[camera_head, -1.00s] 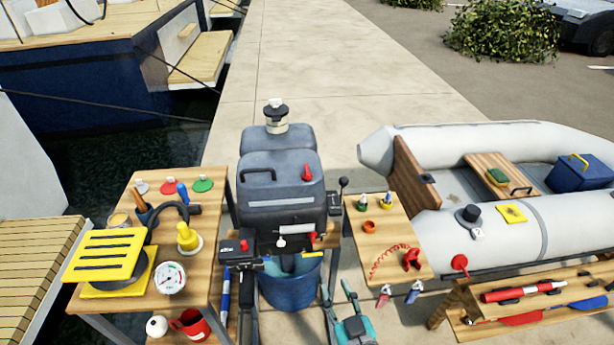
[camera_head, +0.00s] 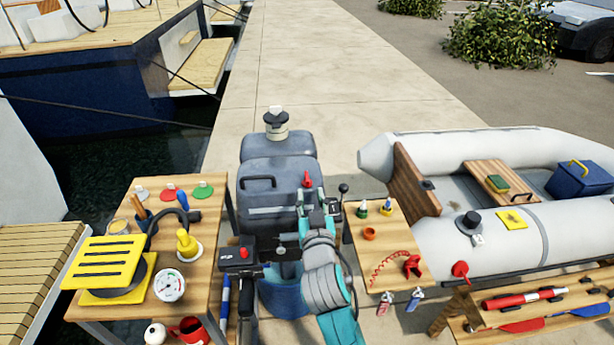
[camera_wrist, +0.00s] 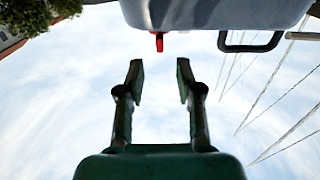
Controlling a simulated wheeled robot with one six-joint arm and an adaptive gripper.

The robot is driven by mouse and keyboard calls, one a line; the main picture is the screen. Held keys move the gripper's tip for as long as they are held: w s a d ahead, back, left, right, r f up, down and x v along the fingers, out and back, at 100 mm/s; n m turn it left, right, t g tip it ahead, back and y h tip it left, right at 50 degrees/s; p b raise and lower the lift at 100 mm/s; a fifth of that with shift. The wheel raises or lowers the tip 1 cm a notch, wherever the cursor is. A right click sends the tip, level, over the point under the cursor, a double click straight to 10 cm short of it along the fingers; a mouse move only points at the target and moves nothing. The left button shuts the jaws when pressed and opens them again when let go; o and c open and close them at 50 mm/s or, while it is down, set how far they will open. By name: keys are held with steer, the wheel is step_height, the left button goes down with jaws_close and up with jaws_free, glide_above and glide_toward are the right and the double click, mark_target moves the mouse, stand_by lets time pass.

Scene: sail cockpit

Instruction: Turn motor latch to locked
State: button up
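The red motor latch (camera_head: 307,180) sits on the front right of the grey outboard motor (camera_head: 268,185), and its lever appears roughly upright. In the wrist view the latch (camera_wrist: 159,42) hangs at the edge of the motor cowl (camera_wrist: 215,12), centred ahead of the fingers. My gripper (camera_head: 316,208) is just below the latch in the head view. In the wrist view my gripper (camera_wrist: 159,78) is open, its two fingers apart with nothing between them. The latch appears clear of the fingertips.
A black carry handle (camera_head: 258,183) is left of the latch. A black knobbed lever (camera_head: 343,190) stands right of the motor. Wooden tables flank it: the left one (camera_head: 205,305) holds a yellow grille (camera_head: 103,260), the right one (camera_head: 392,245) a red coiled cord (camera_head: 385,265).

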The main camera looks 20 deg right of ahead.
mark_target(308, 183)
steer(key=w, duration=0.2)
steer(key=w+d, duration=0.1)
steer(key=w, duration=0.5)
steer(key=shift+w+d, duration=0.1)
steer(key=shift+d, duration=0.2)
steer(key=shift+c, duration=0.2)
jaws_close()
